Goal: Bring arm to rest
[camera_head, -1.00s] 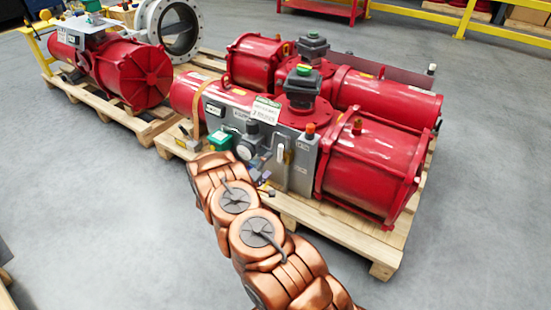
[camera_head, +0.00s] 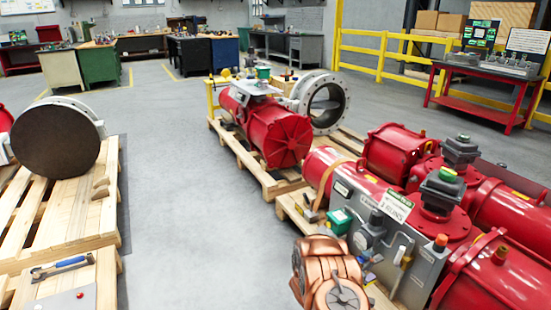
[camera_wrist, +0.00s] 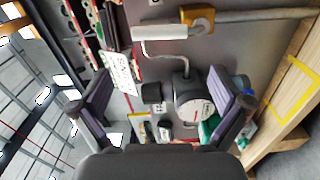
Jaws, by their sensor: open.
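My gripper (camera_wrist: 165,115) is open in the wrist view, its two dark fingers spread with nothing between them. Beyond the fingers is the grey control panel (camera_wrist: 225,60) of the valve actuator, with a round gauge (camera_wrist: 195,108), a white lever handle (camera_wrist: 165,33) and a green part (camera_wrist: 208,128). In the head view the red valve actuator (camera_head: 325,172) lies on a wooden pallet at the right, with its grey panel (camera_head: 425,265) facing front. My copper-coloured arm is in front of the panel; the gripper itself is hidden there.
A second red actuator (camera_head: 285,140) is on a pallet farther back. A round dark flange (camera_head: 55,138) stands on a pallet (camera_head: 75,230) at the left. A red table (camera_head: 485,90) and yellow railing (camera_head: 375,48) are behind. Grey floor (camera_head: 180,220) is clear between the pallets.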

